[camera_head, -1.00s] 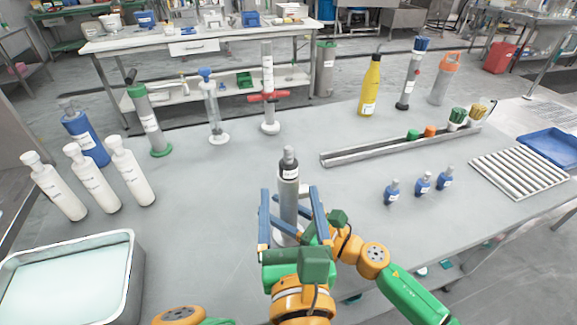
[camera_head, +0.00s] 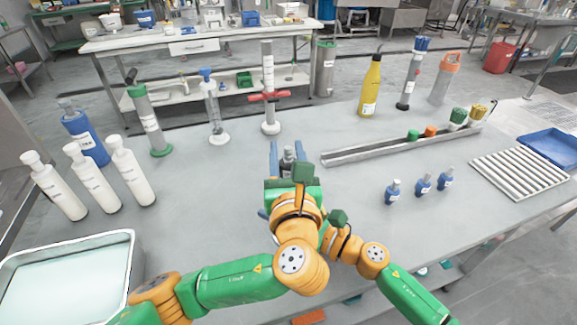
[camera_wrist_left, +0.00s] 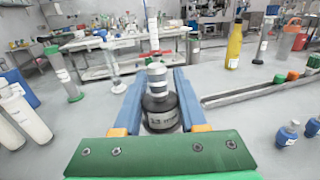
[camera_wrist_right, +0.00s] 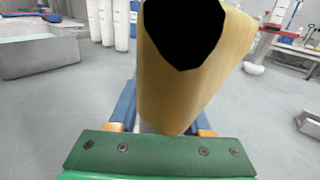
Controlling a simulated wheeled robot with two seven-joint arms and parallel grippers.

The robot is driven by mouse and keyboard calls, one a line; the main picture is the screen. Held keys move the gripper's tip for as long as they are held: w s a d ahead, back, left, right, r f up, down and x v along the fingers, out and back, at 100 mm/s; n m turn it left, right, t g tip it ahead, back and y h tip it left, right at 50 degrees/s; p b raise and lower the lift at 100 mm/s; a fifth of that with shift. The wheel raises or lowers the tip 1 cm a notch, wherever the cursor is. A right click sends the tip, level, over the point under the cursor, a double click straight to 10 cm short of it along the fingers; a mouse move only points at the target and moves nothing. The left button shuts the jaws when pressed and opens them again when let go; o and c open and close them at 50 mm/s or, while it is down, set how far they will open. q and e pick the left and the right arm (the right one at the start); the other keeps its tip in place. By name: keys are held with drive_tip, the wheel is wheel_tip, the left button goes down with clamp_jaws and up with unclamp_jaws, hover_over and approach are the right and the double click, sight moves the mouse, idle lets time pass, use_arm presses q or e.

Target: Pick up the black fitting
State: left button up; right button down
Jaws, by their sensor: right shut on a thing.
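The black fitting (camera_head: 287,158) sits on top of an upright grey cylinder near the table's middle. It has a grey cap and shows close up in the left wrist view (camera_wrist_left: 160,113). My left gripper (camera_head: 287,150) has its blue fingers on both sides of the fitting, very near it; contact is unclear. My right gripper (camera_wrist_right: 160,128) is shut on the grey cylinder lower down. In the head view my left arm hides most of the cylinder. In the right wrist view a tan cylindrical shape, very close, covers much of the gripper.
Several small blue bottles (camera_head: 423,183) stand to the right, near a ribbed rack (camera_head: 518,171). A metal rail (camera_head: 375,153) lies behind them. White bottles (camera_head: 132,172) and a metal basin (camera_head: 135,275) are at the left. A stand with red handles (camera_head: 269,97) is behind the fitting.

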use_arm(q)
clamp_jaws()
use_arm(e)
drive_tip(key=shift+c, duration=1.4)
unclamp_jaws()
use_arm(q)
wheel_tip(320, 180, up, 10)
